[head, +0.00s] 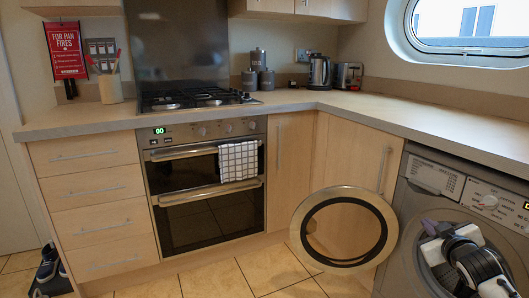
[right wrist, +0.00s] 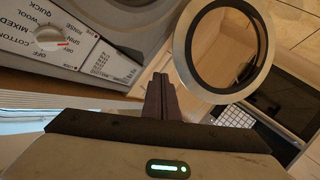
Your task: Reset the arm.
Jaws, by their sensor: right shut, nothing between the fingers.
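My right gripper (head: 433,229) is at the lower right of the head view, in front of the washing machine (head: 432,175). Its fingers are closed together with nothing between them, as the right wrist view (right wrist: 160,92) shows. The fingers point towards the machine's front, near its open round door (head: 300,232). In the right wrist view the door (right wrist: 184,70) stands just beyond and right of the fingertips, apparently apart from them. The machine's dial (right wrist: 47,37) is at the upper left there. My left gripper is not in view.
The wooden worktop (head: 400,108) runs above the machine and cabinets. A double oven (head: 210,215) with a checked towel (head: 238,162) is left of the door. A kettle (head: 320,72) stands in the corner. The tiled floor (head: 215,280) in front is clear. Shoes (head: 48,265) lie far left.

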